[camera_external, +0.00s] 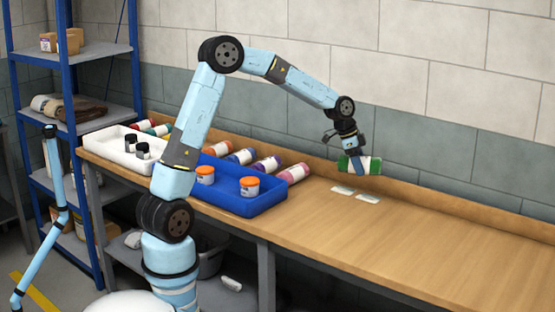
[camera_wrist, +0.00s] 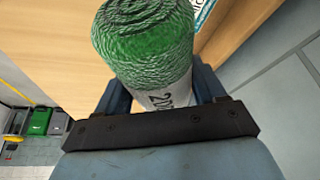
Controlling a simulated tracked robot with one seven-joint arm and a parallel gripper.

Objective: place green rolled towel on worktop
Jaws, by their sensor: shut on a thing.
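The green rolled towel (camera_external: 372,166) has a white band around its middle. My gripper (camera_external: 354,168) is shut on it near the back edge of the worktop (camera_external: 440,235). In the wrist view the towel (camera_wrist: 145,35) fills the space between my two fingers (camera_wrist: 165,95), its green end and white label showing. The towel lies roughly level in the external view.
A white tray (camera_external: 112,152) with dark-capped jars is further left. The worktop's right side is clear.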

